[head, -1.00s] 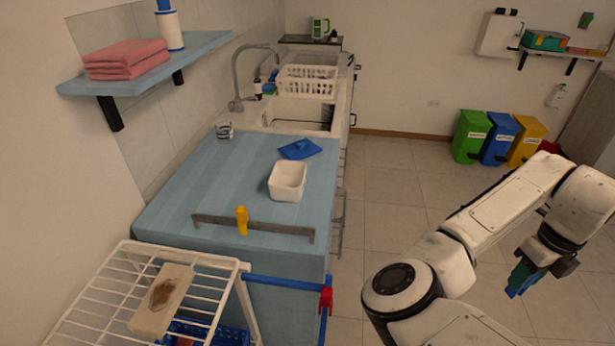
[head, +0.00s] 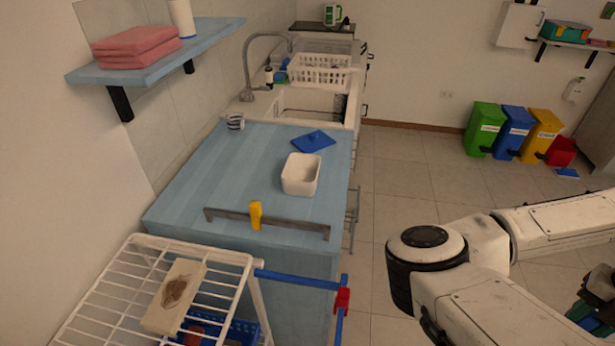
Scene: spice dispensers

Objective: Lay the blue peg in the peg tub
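My gripper (head: 592,302) is at the lower right edge, partly cut off, out over the floor and far from the counter. A blue piece (head: 579,311) shows at its fingers with green parts beside it; it looks like the blue peg held there, though the grip is small and partly hidden. An open white tub (head: 301,175), which looks like the peg tub, stands upright on the blue counter (head: 225,180). I see nothing inside it from here.
A yellow peg (head: 255,215) sits on the grey rail (head: 290,228) at the counter's front. A red peg (head: 342,300) is on the blue bar. A blue lid (head: 313,141) lies behind the tub. A white wire rack (head: 125,290) stands at front left. Floor right of the counter is clear.

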